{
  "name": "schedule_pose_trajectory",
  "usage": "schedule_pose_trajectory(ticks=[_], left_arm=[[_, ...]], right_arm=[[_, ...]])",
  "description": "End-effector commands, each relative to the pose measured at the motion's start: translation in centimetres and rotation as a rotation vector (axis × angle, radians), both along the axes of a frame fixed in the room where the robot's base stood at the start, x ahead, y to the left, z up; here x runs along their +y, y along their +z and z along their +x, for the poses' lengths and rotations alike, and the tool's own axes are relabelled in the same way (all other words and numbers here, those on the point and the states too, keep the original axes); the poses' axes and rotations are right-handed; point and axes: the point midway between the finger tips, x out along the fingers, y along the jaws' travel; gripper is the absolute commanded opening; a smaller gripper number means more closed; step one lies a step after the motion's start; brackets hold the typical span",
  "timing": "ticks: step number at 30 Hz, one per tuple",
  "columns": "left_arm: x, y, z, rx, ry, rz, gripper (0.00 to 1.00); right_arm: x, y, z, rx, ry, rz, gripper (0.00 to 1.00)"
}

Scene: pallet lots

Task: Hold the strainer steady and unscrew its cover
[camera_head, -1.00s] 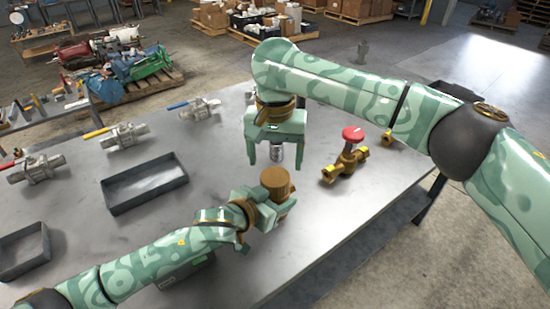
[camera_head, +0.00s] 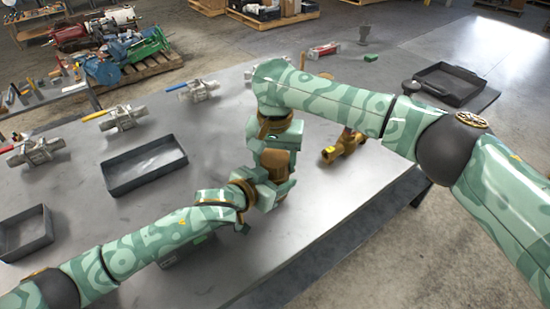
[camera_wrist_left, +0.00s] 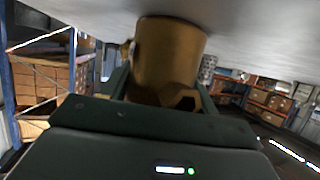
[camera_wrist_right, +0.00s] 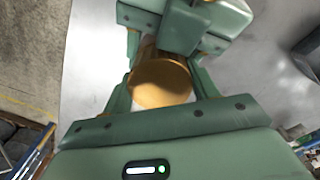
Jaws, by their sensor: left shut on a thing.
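The brass strainer (camera_head: 279,158) is mostly hidden between my two grippers in the head view. My left gripper (camera_head: 268,193) is shut on its body, which shows as a brass cylinder in the left wrist view (camera_wrist_left: 168,60). My right gripper (camera_head: 276,150) is over the strainer from above. In the right wrist view the round brass cover (camera_wrist_right: 160,82) lies between my right fingers, which look open with narrow gaps beside it. Contact there is hard to tell.
A brass valve (camera_head: 345,147) stands to the right, partly behind my right arm. Two dark trays, an empty one (camera_head: 143,182) and another (camera_head: 48,240), lie at left. Several steel valves (camera_head: 122,119) line the table's far left. A dark tray (camera_head: 440,95) is at the right.

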Motion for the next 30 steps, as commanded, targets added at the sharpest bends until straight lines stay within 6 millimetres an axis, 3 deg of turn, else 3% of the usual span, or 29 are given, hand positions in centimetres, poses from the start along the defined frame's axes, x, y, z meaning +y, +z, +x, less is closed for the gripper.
schedule_pose_trajectory(ticks=[7, 15, 16, 18, 30], left_arm=[[0.06, 0.05, 0.06, -0.001, 0.002, 0.0, 0.0], [0.06, 0.05, 0.06, -0.001, 0.002, 0.0, 0.0], [0.06, 0.05, 0.06, -0.001, 0.002, 0.0, 0.0], [0.06, 0.05, 0.06, -0.001, 0.002, 0.0, 0.0], [-0.08, 0.05, -0.01, -0.001, -0.001, -0.001, 0.0]], right_arm=[[-0.01, 0.04, 0.02, -0.001, 0.268, 0.0, 0.32], [-0.06, 0.05, 0.04, -0.001, 0.298, -0.002, 0.32], [-0.07, 0.05, 0.04, -0.001, 0.298, -0.002, 0.62], [-0.06, 0.05, 0.03, -0.001, 0.297, -0.001, 0.81], [0.21, 0.08, -0.13, 0.001, 0.299, 0.005, 0.81]])
